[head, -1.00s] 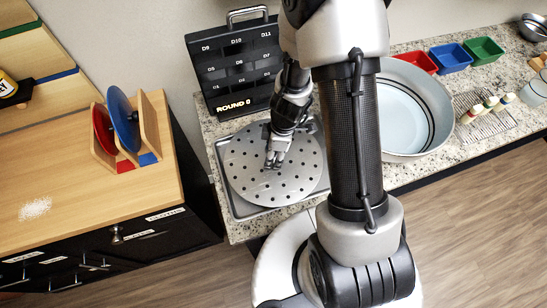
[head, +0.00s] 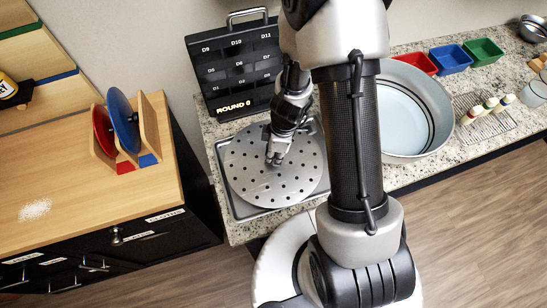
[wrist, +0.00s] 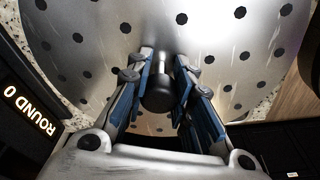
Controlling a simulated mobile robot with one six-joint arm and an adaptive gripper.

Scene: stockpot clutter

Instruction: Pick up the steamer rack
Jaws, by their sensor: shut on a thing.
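The steamer rack (head: 246,176) is a round, grey metal disc with many dark holes. In the head view it is at or just above a shallow metal tray (head: 239,212) on the counter; I cannot tell whether they touch. In the wrist view the rack (wrist: 95,50) fills the upper part, and a short post with a dark round knob (wrist: 159,94) stands at its middle. My gripper (head: 273,163) is over the middle of the rack. In the wrist view its blue-padded fingers (wrist: 164,66) are closed on either side of the post. In the head view the fingers hide the post.
A black board (head: 236,65) reading "ROUND 0" stands behind the tray. A large metal pot (head: 440,115) is to the right, beyond my arm. Red, blue (head: 453,60) and green bins stand at the back. A wooden cabinet (head: 90,195) with a plate holder is at left.

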